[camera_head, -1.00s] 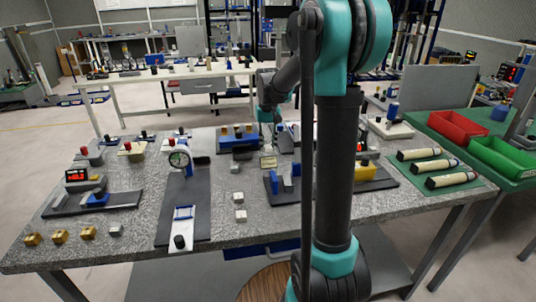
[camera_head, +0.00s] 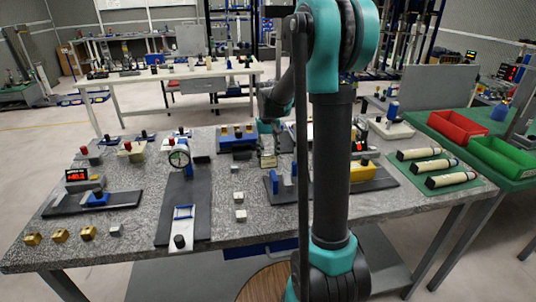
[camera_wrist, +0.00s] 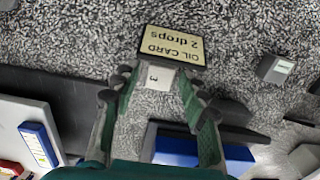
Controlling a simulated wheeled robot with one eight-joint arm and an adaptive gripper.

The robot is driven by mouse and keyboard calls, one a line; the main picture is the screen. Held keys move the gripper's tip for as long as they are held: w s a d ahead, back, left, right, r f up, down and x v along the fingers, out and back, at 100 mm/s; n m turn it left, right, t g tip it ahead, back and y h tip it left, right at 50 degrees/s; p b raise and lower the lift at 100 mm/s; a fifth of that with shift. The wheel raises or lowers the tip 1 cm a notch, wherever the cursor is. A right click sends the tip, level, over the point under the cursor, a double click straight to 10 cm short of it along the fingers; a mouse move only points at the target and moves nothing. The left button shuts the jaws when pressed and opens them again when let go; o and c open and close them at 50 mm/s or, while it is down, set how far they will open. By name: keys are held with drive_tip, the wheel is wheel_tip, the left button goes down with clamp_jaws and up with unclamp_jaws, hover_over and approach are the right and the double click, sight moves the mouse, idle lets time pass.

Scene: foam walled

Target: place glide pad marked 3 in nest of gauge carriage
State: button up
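The glide pad marked 3 (camera_wrist: 159,77) is a small pale block. In the wrist view it lies against the edge of the yellow oil card (camera_wrist: 172,46). My gripper (camera_wrist: 156,88) is open, with a fingertip on each side of the pad; I cannot tell whether they touch it. In the head view my gripper (camera_head: 268,153) is low over the table, and I cannot make out that pad there. The gauge carriage (camera_head: 183,227) is a white slide with a blue frame and black knob on a dark plate, in front of a round dial gauge (camera_head: 179,158). Its framed nest (camera_head: 184,212) looks empty.
Other small pale blocks (camera_head: 239,197) lie between the gauge plate and a blue-posted fixture (camera_head: 282,182). Another block (camera_wrist: 275,68) shows right in the wrist view. A blue holder (camera_head: 237,139) stands behind. Brass blocks (camera_head: 59,236) sit front left.

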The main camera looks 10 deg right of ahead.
wheel_tip(320, 180, up, 11)
drive_tip(key=shift+r, duration=0.15)
drive_tip(key=shift+o, duration=0.5)
drive_tip(key=shift+r, duration=0.3)
wheel_tip(320, 180, up, 5)
drive_tip(key=s+t, duration=0.2)
drive_tip(key=s, duration=0.1)
drive_tip(key=f, duration=0.4)
drive_tip(key=w+f, duration=0.1)
drive_tip(key=f, duration=0.2)
drive_tip(key=w+f, duration=0.1)
drive_tip(key=f, duration=0.3)
drive_tip(key=shift+w+f, duration=0.1)
drive_tip(key=shift+f, duration=0.2)
drive_tip(key=shift+w+f, duration=0.2)
drive_tip(key=shift+f, duration=2.45)
